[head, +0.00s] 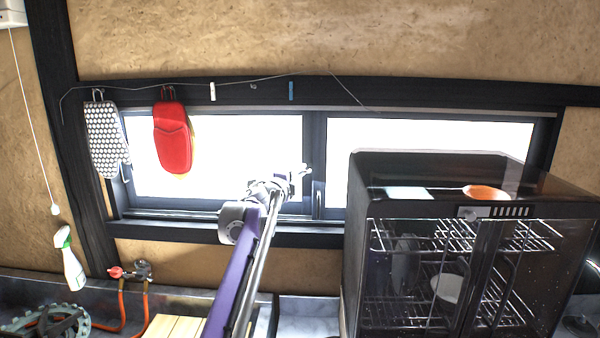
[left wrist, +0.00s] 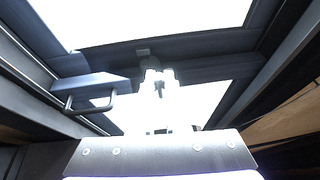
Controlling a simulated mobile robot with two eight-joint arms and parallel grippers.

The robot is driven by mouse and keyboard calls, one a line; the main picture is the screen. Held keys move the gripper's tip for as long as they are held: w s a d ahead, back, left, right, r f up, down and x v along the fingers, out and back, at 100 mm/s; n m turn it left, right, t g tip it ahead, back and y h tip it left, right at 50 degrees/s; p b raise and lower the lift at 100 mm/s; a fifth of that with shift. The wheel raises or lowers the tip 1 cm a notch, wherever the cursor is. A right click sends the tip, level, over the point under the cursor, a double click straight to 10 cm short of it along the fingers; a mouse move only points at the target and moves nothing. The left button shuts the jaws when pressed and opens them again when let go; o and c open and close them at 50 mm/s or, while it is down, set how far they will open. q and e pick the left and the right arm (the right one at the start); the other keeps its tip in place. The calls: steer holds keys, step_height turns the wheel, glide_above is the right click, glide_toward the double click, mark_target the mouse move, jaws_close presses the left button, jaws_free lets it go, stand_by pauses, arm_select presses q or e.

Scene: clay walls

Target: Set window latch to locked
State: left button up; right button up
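The window (head: 316,135) has two bright panes in a dark frame with an upright bar in the middle. A slim upright fitting (head: 318,199) sits low on that bar. In the left wrist view, a grey block with a bent bar handle (left wrist: 92,98) shows at the left on the dark frame; I cannot tell whether it is the latch or which way the latch is set. My left gripper (head: 304,171) is in front of the middle bar, just left of and above the fitting. Its pale fingertips (left wrist: 159,76) are close together against the glare, with nothing clearly held. My right gripper is not in view.
A black glass-fronted cabinet (head: 430,180) with wire racks stands close at the right, an orange bowl (head: 487,192) on top. A dotted mitt (head: 104,139) and a red mitt (head: 172,138) hang at the left. A spray bottle (head: 70,262) is at the lower left.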

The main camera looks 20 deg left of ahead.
arm_select(q)
jaws_close()
steer(key=shift+w+r+g, duration=0.15)
steer(key=shift+r+g, duration=0.25)
steer(key=shift+g, duration=0.2)
steer(key=shift+w+r+n+g+y+p, duration=0.2)
steer(key=shift+r+n+g+y+p, duration=0.1)
steer(key=shift+n+g+p, duration=0.25)
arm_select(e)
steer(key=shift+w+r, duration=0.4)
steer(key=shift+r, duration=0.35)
arm_select(q)
steer(key=o, duration=0.6)
jaws_free()
steer(key=shift+o, duration=0.2)
steer(key=shift+s, duration=0.1)
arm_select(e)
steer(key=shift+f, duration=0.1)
